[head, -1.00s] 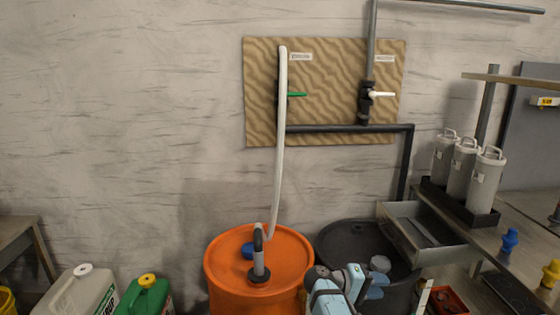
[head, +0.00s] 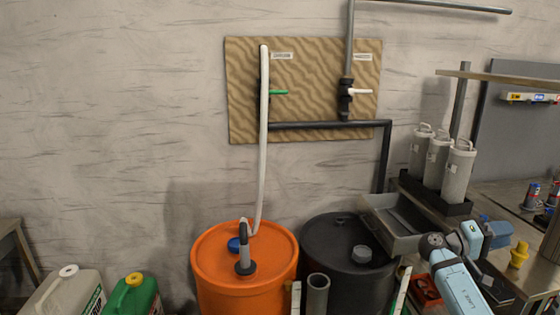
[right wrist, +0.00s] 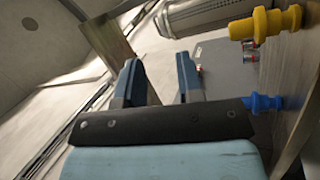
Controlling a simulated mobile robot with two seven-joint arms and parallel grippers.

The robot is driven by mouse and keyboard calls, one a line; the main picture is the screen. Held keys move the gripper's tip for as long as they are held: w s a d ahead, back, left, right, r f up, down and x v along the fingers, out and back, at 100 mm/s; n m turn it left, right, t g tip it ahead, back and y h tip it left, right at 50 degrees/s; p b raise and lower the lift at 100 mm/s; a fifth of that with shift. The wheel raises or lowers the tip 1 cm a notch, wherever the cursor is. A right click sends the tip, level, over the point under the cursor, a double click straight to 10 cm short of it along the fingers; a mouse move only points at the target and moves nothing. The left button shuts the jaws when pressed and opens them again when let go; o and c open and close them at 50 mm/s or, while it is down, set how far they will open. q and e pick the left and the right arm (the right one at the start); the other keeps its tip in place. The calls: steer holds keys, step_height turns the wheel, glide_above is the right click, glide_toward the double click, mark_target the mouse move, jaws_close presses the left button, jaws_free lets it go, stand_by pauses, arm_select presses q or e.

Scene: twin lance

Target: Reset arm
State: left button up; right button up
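My right arm (head: 458,285) is light blue and rises at the lower right of the head view. Its gripper (head: 496,232) is in front of the bench on the right, near the yellow fitting (head: 519,254). In the right wrist view the two dark blue fingers of the right gripper (right wrist: 159,80) are apart with nothing between them. A blue fitting (right wrist: 262,102) shows just right of the fingers there, and the yellow fitting (right wrist: 265,25) is at the upper right. My left gripper is not in view.
An orange drum (head: 215,275) with a white hose (head: 263,140) stands beside a black drum (head: 325,245). A metal tray (head: 375,208) juts out beside the bench, near my right arm. Grey canisters (head: 438,160) stand on a black base. Jugs (head: 135,297) are at the lower left.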

steer(key=w+f+n+t+y, duration=0.6)
steer(key=w+n+t+y, duration=0.1)
steer(key=w+t, duration=0.45)
steer(key=w+a+n+t+y, duration=0.1)
steer(key=w+a+t+y, duration=0.6)
steer(key=a+t+y, duration=0.3)
steer(key=s+a+f+n+g+y, duration=0.1)
steer(key=s+a+f+g+y, duration=0.25)
steer(key=s+a+f, duration=1.2)
steer(key=s+a+f+g+y, duration=0.1)
steer(key=s+a+f, duration=0.25)
steer(key=s, duration=0.75)
steer(key=s+a+f+g+y, duration=0.15)
steer(key=s+a, duration=0.35)
steer(key=s, duration=0.6)
steer(key=s+a+f+g+y, duration=0.1)
steer(key=s+a+f, duration=0.3)
steer(key=s, duration=0.7)
arm_select(q)
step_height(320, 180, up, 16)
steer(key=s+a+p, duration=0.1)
steer(key=p, duration=2.2)
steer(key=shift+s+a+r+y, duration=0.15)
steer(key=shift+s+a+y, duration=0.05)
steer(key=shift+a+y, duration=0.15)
arm_select(e)
step_height(320, 180, up, 18)
steer(key=d, duration=0.1)
steer(key=shift+s, duration=0.45)
